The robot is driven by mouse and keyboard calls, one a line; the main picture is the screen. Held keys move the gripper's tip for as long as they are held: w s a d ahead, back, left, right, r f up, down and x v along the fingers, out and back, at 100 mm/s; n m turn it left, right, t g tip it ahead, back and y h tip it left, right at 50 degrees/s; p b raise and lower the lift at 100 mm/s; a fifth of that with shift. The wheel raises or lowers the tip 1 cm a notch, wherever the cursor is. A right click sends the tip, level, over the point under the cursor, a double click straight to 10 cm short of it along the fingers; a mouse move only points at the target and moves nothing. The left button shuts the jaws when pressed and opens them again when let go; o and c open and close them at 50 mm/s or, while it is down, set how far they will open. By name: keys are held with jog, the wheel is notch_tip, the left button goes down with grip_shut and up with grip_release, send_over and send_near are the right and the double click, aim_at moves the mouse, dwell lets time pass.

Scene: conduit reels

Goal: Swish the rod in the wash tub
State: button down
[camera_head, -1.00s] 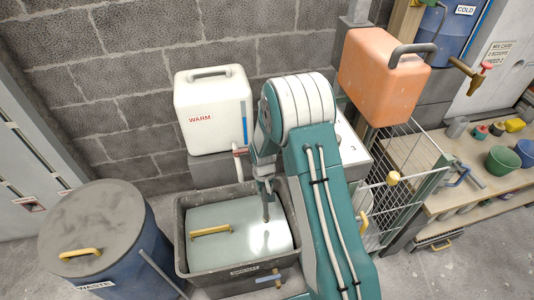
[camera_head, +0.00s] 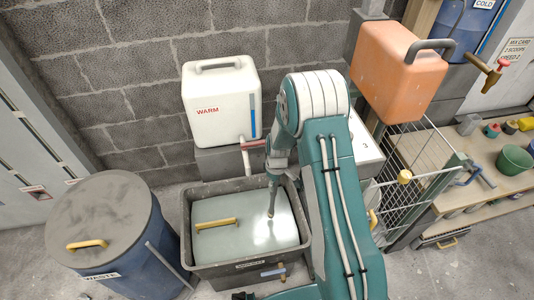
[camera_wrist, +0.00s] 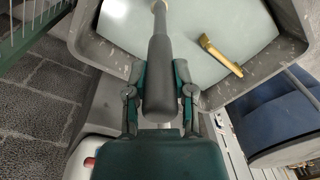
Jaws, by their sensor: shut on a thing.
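The wash tub (camera_head: 187,235) is a dark grey open box on the floor at lower centre in the head view; its rim also shows in the wrist view (camera_wrist: 100,50). A pale, glossy surface (camera_head: 240,240) fills its inside; I cannot tell whether it is liquid or a lid. My gripper (camera_wrist: 158,92) is shut on the rod's thick dark grey grip (camera_wrist: 161,70). In the head view the rod (camera_head: 272,198) points down over the tub's right part. Its low end meets or nears the pale surface; contact is unclear. My arm partly hides the gripper there.
A yellow handle (camera_head: 216,223) lies over the pale surface. A white WARM container (camera_head: 220,108) stands behind the tub, a blue WASTE drum (camera_head: 115,240) at left. An orange container (camera_head: 395,75), wire rack (camera_head: 410,165) and bench with pots (camera_head: 515,160) are right.

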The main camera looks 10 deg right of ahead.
jog(key=shift+w+a+r+n, duration=0.1)
jog(key=shift+w+r+n, duration=0.1)
jog(key=shift+r+n, duration=0.3)
jog(key=shift+w+a+r+n, duration=0.1)
jog(key=shift+w+r+n, duration=0.15)
jog(key=shift+n, duration=0.45)
notch_tip(320, 180, up, 9)
jog(key=w+a+n+g+h, duration=0.1)
jog(key=w+n+g+h, duration=0.15)
jog(key=n, duration=1.25)
send_near(273, 199)
notch_tip(273, 199, down, 10)
jog(key=w, duration=0.2)
jog(key=shift+w+d, duration=0.2)
jog(key=shift+w, duration=0.1)
jog(key=shift+t+y, duration=0.25)
